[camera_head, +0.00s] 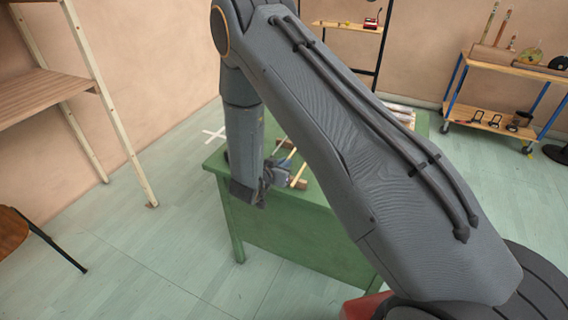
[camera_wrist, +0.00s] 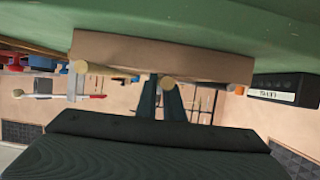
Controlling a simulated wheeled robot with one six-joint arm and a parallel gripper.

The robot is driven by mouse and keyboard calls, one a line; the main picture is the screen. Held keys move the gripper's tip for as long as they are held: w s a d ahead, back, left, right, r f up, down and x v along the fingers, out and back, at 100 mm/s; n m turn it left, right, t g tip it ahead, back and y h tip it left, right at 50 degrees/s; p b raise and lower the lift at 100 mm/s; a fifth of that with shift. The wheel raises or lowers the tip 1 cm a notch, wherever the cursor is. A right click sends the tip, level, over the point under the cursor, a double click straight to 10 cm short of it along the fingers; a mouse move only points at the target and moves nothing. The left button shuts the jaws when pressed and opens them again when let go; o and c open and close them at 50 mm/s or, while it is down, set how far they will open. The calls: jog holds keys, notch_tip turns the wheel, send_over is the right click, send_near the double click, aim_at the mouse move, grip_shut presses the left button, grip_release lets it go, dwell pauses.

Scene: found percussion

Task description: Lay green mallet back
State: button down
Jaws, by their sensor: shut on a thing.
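My gripper (camera_wrist: 166,98) is shut on the pale handle of a mallet (camera_wrist: 168,82), whose round end shows between the fingers. I take it for the green mallet, but its head and colour are hidden. The brown wooden rest (camera_wrist: 150,50) is right beside the fingers, at the green table top. I cannot tell whether the handle touches it. In the head view my gripper (camera_head: 272,180) is at the table's near left part, by the sticks (camera_head: 298,172).
The green table (camera_head: 290,230) stands below my arm, which hides much of its top. A black labelled box (camera_wrist: 286,90) is to the right in the wrist view. A wooden shelf (camera_head: 45,92) stands left, a blue-framed trolley (camera_head: 515,70) far right.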

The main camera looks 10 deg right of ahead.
jog(key=shift+f, duration=0.15)
jog(key=c, duration=1.8)
grip_release()
jog(key=shift+b+v, duration=0.95)
jog(key=shift+v, duration=2.95)
